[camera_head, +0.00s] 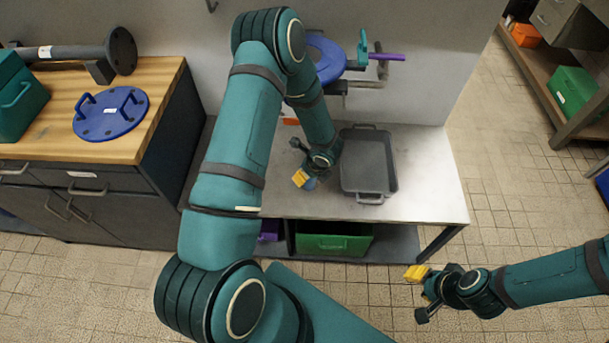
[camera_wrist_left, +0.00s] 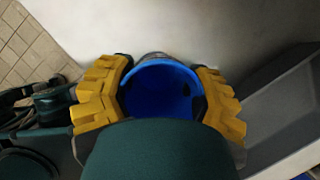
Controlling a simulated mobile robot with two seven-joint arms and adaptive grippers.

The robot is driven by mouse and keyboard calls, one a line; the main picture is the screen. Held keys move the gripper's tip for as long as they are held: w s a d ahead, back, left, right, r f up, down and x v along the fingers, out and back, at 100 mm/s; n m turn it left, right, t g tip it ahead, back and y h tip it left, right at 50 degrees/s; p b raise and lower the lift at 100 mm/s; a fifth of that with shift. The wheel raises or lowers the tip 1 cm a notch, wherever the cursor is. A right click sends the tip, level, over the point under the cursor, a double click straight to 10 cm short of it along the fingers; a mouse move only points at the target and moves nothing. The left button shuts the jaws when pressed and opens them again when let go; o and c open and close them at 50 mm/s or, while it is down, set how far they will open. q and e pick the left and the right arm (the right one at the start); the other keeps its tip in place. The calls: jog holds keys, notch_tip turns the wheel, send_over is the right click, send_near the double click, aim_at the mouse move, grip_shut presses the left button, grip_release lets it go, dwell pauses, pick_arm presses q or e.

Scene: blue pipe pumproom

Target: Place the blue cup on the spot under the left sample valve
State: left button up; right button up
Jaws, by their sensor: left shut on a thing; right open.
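The blue cup (camera_wrist_left: 160,85) is between the yellow fingers of my left gripper (camera_wrist_left: 160,103) in the left wrist view, its open mouth facing the camera. In the head view my left gripper (camera_head: 305,180) is over the left part of the grey bench top, and only a sliver of the cup (camera_head: 311,184) shows. I cannot tell whether the cup touches the bench. A valve with a teal and purple handle (camera_head: 385,57) shows on the pipework behind. My left arm covers the area to its left, and no marked spot shows. My right gripper (camera_head: 421,290) is open and empty, low at the right.
A grey tray (camera_head: 391,183) stands on the bench (camera_head: 430,185) right of my left gripper. The bench's right end is clear. A green crate (camera_head: 335,243) sits on the shelf below. A wooden counter (camera_head: 160,85) with a blue flange (camera_head: 110,115) stands at the left.

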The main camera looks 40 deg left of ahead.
pick_arm(q)
jog(key=shift+w+a, duration=0.15)
jog(key=shift+a, duration=0.3)
jog(key=shift+b+x, duration=0.5)
jog(key=shift+x, duration=1.4)
jog(key=shift+d, duration=0.2)
jog(key=shift+f, duration=0.15)
jog(key=o, duration=1.1)
